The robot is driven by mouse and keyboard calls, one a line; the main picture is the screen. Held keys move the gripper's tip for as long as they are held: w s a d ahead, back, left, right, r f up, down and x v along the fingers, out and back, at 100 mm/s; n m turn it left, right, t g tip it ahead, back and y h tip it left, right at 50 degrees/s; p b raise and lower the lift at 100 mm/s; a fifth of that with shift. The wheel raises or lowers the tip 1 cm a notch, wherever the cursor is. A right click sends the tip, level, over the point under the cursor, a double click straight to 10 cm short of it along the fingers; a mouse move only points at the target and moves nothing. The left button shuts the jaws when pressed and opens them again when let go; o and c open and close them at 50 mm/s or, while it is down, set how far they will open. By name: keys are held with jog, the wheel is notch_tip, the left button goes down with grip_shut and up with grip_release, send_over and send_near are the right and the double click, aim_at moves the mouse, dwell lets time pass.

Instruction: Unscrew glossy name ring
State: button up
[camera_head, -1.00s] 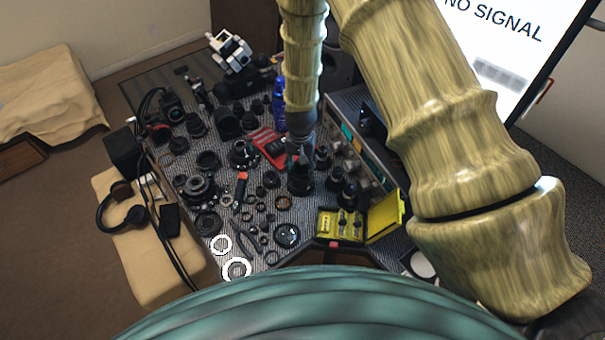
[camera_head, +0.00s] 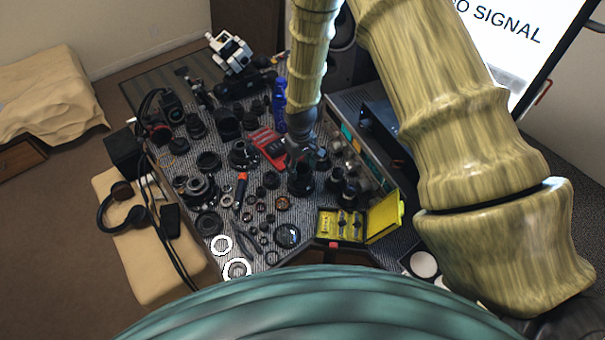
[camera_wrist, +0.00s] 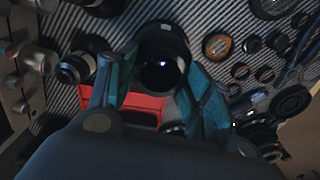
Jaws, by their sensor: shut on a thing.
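A black lens (camera_head: 301,184) stands upright on the striped mat, right of the middle of the table. In the wrist view the lens (camera_wrist: 163,38) shows its dark, glossy front rim (camera_wrist: 160,76) between my two teal fingers. My gripper (camera_head: 299,155) is at the top of the lens, with one finger on either side of the front; it also shows in the wrist view (camera_wrist: 160,84). It is shut on the front ring, the glossy name ring. No lettering on the ring can be read, and the exact finger contact is partly hidden.
Several lens parts and rings crowd the mat around the lens. A red case (camera_head: 268,146) and a blue bottle (camera_head: 280,104) stand behind it to the left. An open yellow box (camera_head: 341,225) is at front right. Two white rings (camera_head: 236,268) lie near the front edge.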

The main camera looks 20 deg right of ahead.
jog(key=shift+r+p, duration=0.4)
jog(key=shift+r, duration=0.4)
jog(key=shift+r+p, duration=1.1)
jog(key=shift+r, duration=0.85)
